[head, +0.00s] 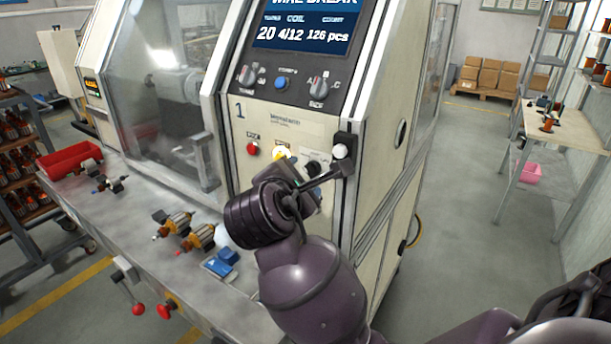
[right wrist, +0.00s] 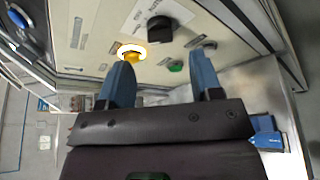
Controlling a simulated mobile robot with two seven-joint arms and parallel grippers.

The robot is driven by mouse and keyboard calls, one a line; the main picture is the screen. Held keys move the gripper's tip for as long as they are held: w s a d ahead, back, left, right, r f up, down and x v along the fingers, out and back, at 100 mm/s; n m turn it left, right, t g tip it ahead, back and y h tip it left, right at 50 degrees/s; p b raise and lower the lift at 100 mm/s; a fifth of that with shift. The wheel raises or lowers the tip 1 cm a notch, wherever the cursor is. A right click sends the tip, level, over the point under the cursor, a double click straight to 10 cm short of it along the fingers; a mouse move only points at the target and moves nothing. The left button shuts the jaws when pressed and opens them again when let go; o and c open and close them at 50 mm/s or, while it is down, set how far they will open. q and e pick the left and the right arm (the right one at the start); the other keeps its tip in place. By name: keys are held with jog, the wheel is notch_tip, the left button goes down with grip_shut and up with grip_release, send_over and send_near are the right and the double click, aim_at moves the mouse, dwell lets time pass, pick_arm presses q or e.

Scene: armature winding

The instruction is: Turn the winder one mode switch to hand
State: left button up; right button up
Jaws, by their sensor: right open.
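Winder one (head: 285,125), marked with a 1, has a slanted control panel. A black rotary switch (head: 314,169) sits low on the panel; in the right wrist view it is a black knob (right wrist: 160,28) just beyond the fingers. In the head view, my own wrist partly hides the gripper and lower panel. My left gripper is not in view.
A lit yellow button (right wrist: 131,53) and a green button (right wrist: 176,66) lie close to the fingers. A red button (head: 252,149) is farther left. Two selector knobs (head: 247,75) (head: 318,87) sit higher. Armatures (head: 198,237) and a blue block (head: 228,256) lie on the ledge.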

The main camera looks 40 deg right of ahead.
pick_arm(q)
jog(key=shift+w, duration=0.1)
pick_arm(e)
jog(key=v, duration=0.5)
jog(key=shift+s+a+r, duration=0.1)
jog(key=shift+s+a, duration=0.15)
